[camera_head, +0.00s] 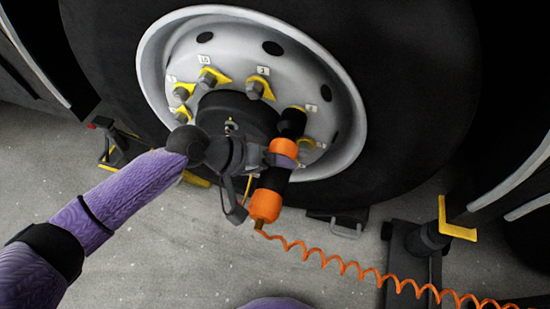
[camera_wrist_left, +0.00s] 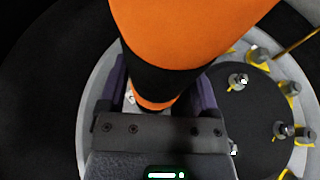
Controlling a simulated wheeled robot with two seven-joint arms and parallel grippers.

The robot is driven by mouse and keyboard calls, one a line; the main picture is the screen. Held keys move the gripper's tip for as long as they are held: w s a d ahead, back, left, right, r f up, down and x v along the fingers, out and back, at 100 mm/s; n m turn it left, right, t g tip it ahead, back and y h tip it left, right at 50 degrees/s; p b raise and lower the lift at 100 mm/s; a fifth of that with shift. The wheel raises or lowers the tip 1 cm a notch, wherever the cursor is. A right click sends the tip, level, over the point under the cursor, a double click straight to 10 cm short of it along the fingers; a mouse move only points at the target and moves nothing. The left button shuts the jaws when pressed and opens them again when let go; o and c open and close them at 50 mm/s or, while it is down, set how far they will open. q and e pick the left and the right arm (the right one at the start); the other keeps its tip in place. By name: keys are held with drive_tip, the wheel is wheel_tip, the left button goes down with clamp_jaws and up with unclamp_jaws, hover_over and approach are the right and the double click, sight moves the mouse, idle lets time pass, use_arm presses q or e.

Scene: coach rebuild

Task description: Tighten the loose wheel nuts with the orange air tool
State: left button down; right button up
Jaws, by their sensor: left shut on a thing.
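The orange and black air tool (camera_head: 265,204) is held in my left gripper (camera_head: 268,162); the fingers are shut around its body. Its black nose (camera_head: 292,122) points up at the right part of the hub, and I cannot tell whether it touches a nut. In the left wrist view the tool (camera_wrist_left: 190,35) sits between the fingers of my left gripper (camera_wrist_left: 162,95). Several wheel nuts, such as a top one (camera_head: 255,90) and a right one (camera_head: 305,144), carry yellow pointers at differing angles. Small numbered labels sit beside nuts. My right gripper is out of view.
The white wheel rim (camera_head: 345,120) sits in a large black tyre (camera_head: 420,90). An orange coiled hose (camera_head: 365,273) runs from the tool to the lower right. A dark stand with a yellow top (camera_head: 452,222) is at right. Grey floor (camera_head: 160,265) is clear at lower left.

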sight(255, 198)
use_arm(q)
drive_tip(key=shift+s+a+r+p, duration=0.1)
drive_tip(key=shift+s+a+p, duration=0.1)
drive_tip(key=shift+s+p, duration=0.4)
drive_tip(key=shift+s+a+r+p, duration=0.1)
drive_tip(key=shift+s+a+p, duration=0.25)
drive_tip(key=shift+s, duration=0.4)
drive_tip(key=shift+s+a+r+p, duration=0.1)
drive_tip(key=shift+s+p, duration=0.45)
drive_tip(key=shift+s, duration=0.15)
drive_tip(key=shift+s+a+p, duration=0.3)
drive_tip(key=shift+s+p, duration=0.3)
drive_tip(key=shift+s, duration=0.5)
drive_tip(key=shift+s+f, duration=0.1)
drive_tip(key=shift+f, duration=0.05)
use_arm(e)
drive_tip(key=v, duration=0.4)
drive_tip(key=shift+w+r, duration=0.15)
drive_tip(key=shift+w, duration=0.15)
